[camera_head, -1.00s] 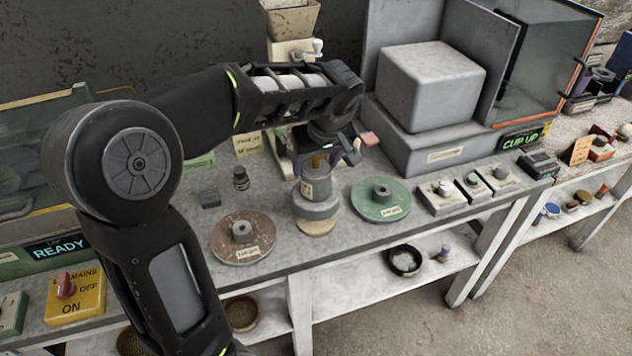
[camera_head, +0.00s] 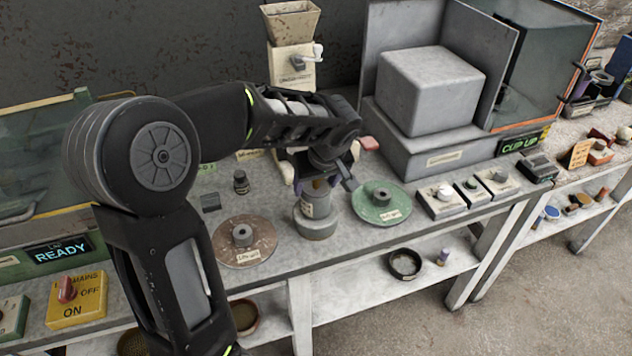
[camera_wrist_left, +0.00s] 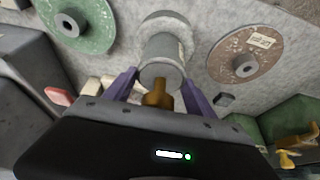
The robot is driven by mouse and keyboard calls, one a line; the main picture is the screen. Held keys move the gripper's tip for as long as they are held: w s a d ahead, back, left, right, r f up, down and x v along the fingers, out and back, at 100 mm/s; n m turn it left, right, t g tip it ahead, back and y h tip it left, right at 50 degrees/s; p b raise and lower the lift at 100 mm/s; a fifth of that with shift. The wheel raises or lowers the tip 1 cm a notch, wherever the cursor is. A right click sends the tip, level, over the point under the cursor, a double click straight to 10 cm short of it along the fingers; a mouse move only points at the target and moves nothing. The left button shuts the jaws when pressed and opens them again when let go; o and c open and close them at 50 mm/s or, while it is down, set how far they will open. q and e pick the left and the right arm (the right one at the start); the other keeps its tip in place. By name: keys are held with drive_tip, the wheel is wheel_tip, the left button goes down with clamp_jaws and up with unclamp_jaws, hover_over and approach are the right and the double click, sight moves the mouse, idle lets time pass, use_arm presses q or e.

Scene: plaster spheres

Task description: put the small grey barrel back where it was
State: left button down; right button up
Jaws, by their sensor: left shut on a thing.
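The small grey barrel (camera_head: 316,208), with a pale label and a wider foot, is upright on the bench between two round discs. Its foot appears to rest on the bench top; the exact contact cannot be told. My left gripper (camera_head: 321,184) is above it, shut on its top. In the left wrist view the barrel (camera_wrist_left: 164,55) stands between the purple fingers of my left gripper (camera_wrist_left: 160,92), with a brass-coloured knob at its near end. My right gripper is not in view.
A brown disc (camera_head: 262,252) lies left of the barrel and a green disc (camera_head: 370,208) close on its right. A dark bottle (camera_head: 241,182) stands behind left. Small control boxes (camera_head: 440,206) sit farther right. A hopper machine (camera_head: 292,62) stands behind the arm.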

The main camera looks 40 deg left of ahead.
use_arm(q)
drive_tip(key=shift+f, duration=0.1)
drive_tip(key=shift+c, duration=1.5)
unclamp_jaws()
drive_tip(key=b+v, duration=0.1)
drive_tip(key=v, duration=1.1)
